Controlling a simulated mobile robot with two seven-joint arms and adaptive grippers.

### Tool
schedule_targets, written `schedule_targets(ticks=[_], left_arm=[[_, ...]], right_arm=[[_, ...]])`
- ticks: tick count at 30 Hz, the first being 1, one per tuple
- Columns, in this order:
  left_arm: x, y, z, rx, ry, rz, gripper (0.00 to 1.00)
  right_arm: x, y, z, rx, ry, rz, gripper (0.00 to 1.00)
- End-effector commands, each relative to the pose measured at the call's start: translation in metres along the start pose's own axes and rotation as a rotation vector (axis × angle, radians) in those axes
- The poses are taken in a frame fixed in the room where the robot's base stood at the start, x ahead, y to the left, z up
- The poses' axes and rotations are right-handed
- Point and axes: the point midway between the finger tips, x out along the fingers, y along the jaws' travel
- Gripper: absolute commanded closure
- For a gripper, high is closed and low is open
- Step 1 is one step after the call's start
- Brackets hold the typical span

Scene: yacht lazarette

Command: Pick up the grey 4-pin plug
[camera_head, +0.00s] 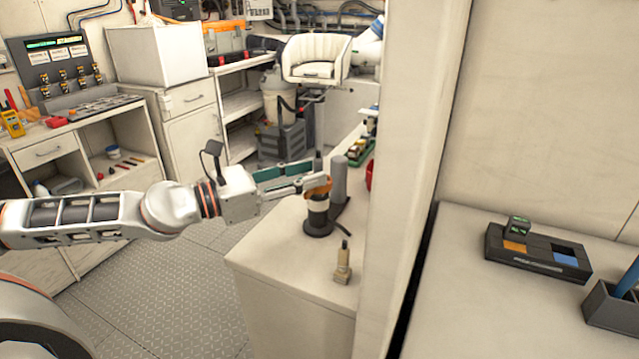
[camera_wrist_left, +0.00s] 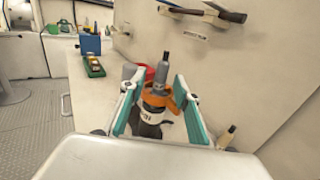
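A grey plug (camera_wrist_left: 162,75) with a narrow dark top stands upright in an orange-collared holder (camera_wrist_left: 157,101) with a white band. In the head view the holder (camera_head: 317,210) stands on the white counter, and its orange collar shows at my fingertips. My left gripper (camera_head: 313,176) reaches in from the left, level with the collar. In the wrist view its teal-lined fingers are spread to either side of the plug and collar, with gaps visible. The plug's pins are hidden. My right gripper is out of view.
A grey round-topped post (camera_head: 340,178) stands close behind the holder. A beige connector (camera_head: 343,262) with a dark tip stands nearer on the counter (camera_head: 290,262). A wall panel (camera_head: 405,150) bounds the counter on the right. Green items (camera_head: 360,153) lie farther back.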

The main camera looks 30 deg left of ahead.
Motion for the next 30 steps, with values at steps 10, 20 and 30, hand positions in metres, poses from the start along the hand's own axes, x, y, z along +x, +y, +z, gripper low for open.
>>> schedule_targets(ticks=[10,20,30], left_arm=[[0.012,0.000,0.006,-0.001,-0.007,0.003,0.68],[0.027,-0.001,0.003,0.001,-0.002,-0.001,0.68],[0.029,-0.002,0.000,0.000,0.002,-0.002,0.71]], right_arm=[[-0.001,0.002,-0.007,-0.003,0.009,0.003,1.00],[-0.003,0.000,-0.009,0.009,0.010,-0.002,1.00],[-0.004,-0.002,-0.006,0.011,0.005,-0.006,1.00]])
